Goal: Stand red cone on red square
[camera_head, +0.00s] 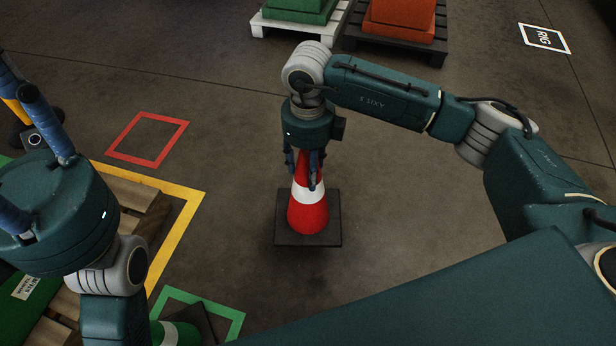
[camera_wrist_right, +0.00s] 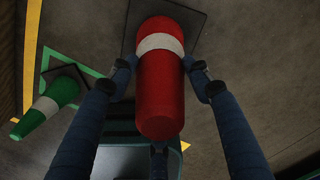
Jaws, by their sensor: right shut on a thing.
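The red cone (camera_head: 308,215) has a white band and a square black base, and stands upright in the middle of the head view. My right gripper (camera_head: 305,178) points down over it, its fingers shut around its upper part. The right wrist view shows the cone (camera_wrist_right: 161,90) between those fingers. I cannot tell whether its base touches the floor. The red square (camera_head: 131,160) is an empty outline on the floor, left of the cone. My left gripper (camera_head: 22,92) is at the left edge, empty, its fingers spread and pointing up.
A yellow outline (camera_head: 178,232) surrounds a wooden pallet (camera_head: 132,192) at the left. A green cone (camera_head: 178,333) seems to lie on its side by a green outline (camera_head: 228,322). Pallets with green (camera_head: 300,8) and orange-red (camera_head: 400,18) blocks stand at the back. Floor between cone and red square is clear.

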